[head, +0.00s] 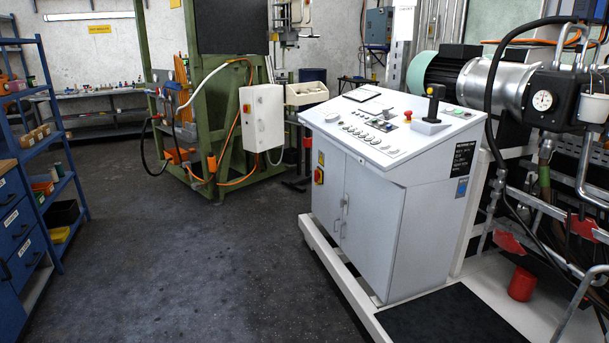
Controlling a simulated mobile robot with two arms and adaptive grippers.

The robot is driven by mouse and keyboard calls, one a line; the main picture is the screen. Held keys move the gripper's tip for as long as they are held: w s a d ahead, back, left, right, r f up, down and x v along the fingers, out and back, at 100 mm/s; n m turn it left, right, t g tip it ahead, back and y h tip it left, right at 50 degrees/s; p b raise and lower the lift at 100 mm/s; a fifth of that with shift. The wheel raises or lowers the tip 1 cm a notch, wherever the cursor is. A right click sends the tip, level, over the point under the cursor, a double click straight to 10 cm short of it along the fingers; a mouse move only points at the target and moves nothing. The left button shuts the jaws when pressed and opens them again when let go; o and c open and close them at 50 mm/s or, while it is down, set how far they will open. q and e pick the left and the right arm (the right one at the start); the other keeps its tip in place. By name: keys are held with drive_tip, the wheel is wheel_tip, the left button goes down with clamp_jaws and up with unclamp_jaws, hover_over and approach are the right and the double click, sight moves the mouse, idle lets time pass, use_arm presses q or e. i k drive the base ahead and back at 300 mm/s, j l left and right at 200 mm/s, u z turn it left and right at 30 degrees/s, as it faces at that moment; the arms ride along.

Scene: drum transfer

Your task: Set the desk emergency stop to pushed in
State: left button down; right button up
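The desk emergency stop (408,115) is a small red button on a yellow base. It sits on the sloped top of the white control desk (350,125), left of the black joystick (433,104). It is too small here to tell whether it is pushed in or out. Nothing covers it. Neither of my grippers is in view.
A red and yellow switch (319,176) is on the desk cabinet's left side. A motor and pump unit (492,90) with hoses stands right of the desk. A green frame (225,130) stands behind left, blue shelves (45,130) at left. The dark floor (190,255) in front is clear.

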sight(409, 113)
drive_tip(key=i+z, duration=0.1)
drive_tip(key=i, duration=0.55)
drive_tip(key=i+j+z, duration=0.1)
drive_tip(key=i, duration=0.55)
drive_tip(key=i+j+z, duration=0.15)
drive_tip(key=i, duration=0.45)
drive_tip(key=i+j+z, duration=0.3)
drive_tip(key=i+z, duration=0.15)
drive_tip(key=i+j+z, duration=0.4)
drive_tip(key=i+j, duration=0.15)
drive_tip(key=i, duration=0.05)
